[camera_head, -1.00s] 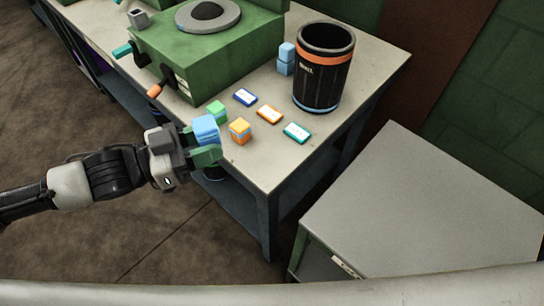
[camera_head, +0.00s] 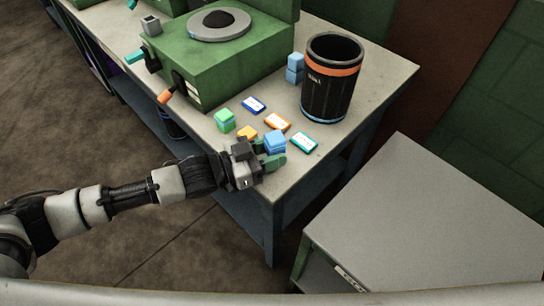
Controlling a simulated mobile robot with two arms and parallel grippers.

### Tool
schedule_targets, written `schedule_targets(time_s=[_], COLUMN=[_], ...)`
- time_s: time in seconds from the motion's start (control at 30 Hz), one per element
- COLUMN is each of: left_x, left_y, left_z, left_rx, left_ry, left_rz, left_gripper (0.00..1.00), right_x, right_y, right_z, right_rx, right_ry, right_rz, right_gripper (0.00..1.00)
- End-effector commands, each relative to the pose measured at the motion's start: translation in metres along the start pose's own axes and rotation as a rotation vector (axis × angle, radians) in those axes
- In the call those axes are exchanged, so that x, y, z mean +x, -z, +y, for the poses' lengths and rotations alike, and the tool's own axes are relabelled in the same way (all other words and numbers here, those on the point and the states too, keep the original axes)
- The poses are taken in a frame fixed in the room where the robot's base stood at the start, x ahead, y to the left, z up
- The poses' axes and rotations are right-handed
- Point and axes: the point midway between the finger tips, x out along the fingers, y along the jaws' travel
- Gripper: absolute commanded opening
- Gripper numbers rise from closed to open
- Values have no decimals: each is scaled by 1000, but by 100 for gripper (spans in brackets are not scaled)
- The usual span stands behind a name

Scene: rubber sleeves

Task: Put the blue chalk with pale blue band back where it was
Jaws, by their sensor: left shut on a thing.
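My left gripper (camera_head: 268,152), with green sleeves on its fingers, is shut on a blue chalk (camera_head: 275,141) over the bench's near edge. The fingers hide part of this block, and I cannot clearly make out its band. The chalk is beside the teal-edged card (camera_head: 304,142) and near the orange block (camera_head: 247,133). I cannot tell whether it touches the bench. Another blue block (camera_head: 295,68) with a band around its middle stands upright against the dark bin. My right gripper is not in view.
A green block (camera_head: 225,120), a blue card (camera_head: 254,104) and an orange card (camera_head: 277,122) lie on the bench (camera_head: 385,80). The dark bin (camera_head: 329,90) and green machine (camera_head: 205,65) stand behind. A grey cabinet (camera_head: 425,215) stands at right with a clear top.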

Motion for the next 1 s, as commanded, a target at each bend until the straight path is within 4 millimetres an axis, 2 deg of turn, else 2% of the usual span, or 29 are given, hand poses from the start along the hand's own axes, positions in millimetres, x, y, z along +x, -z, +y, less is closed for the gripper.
schedule_targets(time_s=[0.1,0.2,0.47,0.97,1.0], left_x=[0,0,0,-1,-2], left_y=[-17,-24,-25,-41,-42], left_z=[0,0,0,1,2], left_rx=[-1,0,0,-3,-4], left_ry=[0,-1,-1,0,0], left_rz=[-1,1,1,-8,-11], left_gripper=[9,9,9,9,44], right_x=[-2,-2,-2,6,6], right_y=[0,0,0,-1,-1], right_z=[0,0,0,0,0], right_rx=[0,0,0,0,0], right_ry=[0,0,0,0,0], right_rz=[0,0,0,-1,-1], right_gripper=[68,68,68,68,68])
